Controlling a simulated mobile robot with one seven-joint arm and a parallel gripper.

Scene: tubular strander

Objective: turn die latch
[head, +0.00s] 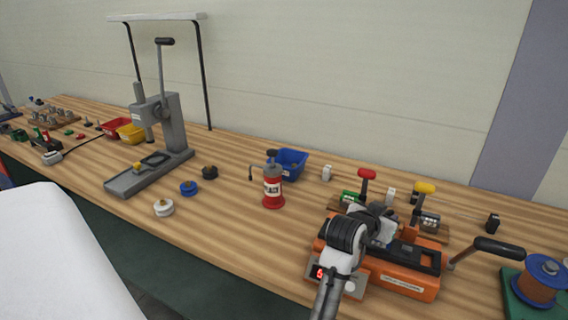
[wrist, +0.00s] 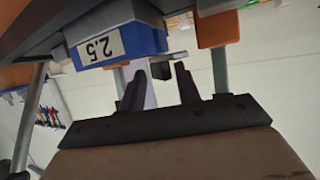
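In the wrist view a blue die block (wrist: 115,42) with an upside-down label "2.5" sits at the upper left, between orange parts. Beside it a small grey bar with a dark end (wrist: 133,90), possibly the die latch, reaches toward my fingers. My gripper (wrist: 174,82) has two dark fingers apart, with a pale gap between them and nothing clearly held. I cannot tell whether a finger touches the bar. In the head view my arm hangs over the orange machine (head: 405,280), and my wrist hides the die area and the fingertips.
A crank with a black grip (head: 498,248) sticks out right of the machine, near a copper spool (head: 541,280). Red (head: 367,174) and yellow (head: 425,187) handled tools stand behind.

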